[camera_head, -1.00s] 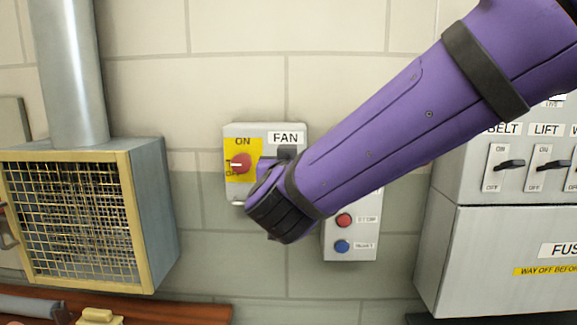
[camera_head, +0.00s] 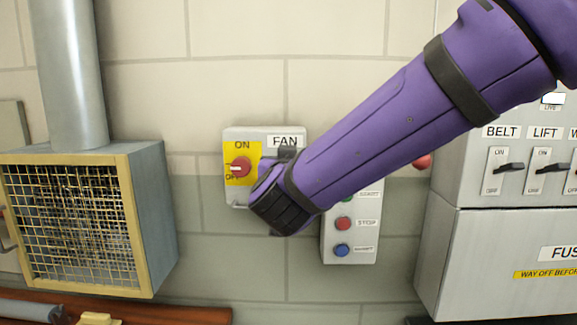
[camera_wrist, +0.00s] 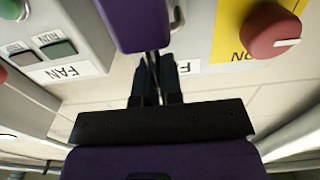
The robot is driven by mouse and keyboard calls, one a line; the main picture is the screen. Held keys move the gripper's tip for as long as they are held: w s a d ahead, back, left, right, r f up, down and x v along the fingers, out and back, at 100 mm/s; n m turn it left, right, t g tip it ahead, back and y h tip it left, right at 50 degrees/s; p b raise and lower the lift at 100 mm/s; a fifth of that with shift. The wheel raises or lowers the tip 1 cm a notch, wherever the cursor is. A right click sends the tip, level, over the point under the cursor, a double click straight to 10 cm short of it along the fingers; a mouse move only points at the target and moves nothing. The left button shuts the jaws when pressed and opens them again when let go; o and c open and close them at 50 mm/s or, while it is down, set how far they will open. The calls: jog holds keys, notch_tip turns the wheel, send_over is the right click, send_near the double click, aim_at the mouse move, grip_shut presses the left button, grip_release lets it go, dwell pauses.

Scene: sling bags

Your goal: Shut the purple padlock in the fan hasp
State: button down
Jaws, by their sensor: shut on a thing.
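The purple padlock (camera_wrist: 135,22) fills the top middle of the wrist view, at the tips of my gripper (camera_wrist: 154,62). The dark fingers are close together and shut on it, with thin bright metal, perhaps its shackle, between them. In the head view my purple arm reaches down-left to the fan switch box (camera_head: 235,133), which has a FAN label and a red knob (camera_head: 240,167) on a yellow plate. My wrist covers the box's lower right. The hasp cannot be made out, nor whether the shackle is through it.
A push-button box (camera_head: 350,250) hangs just right of my wrist. A grey cabinet (camera_head: 490,235) with labelled switches stands at the right. A caged fan housing (camera_head: 158,215) with a duct is at the left. The wall (camera_head: 215,235) between is bare.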

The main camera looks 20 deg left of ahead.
jog(key=shift+x, duration=0.8)
jog(key=shift+f, duration=0.15)
dwell(0.4)
jog(key=c, duration=0.6)
grip_release()
jog(key=shift+o, duration=0.2)
jog(key=shift+s, duration=0.15)
jog(key=v, duration=0.6)
jog(key=shift+s, duration=0.35)
jog(key=shift+d, duration=0.1)
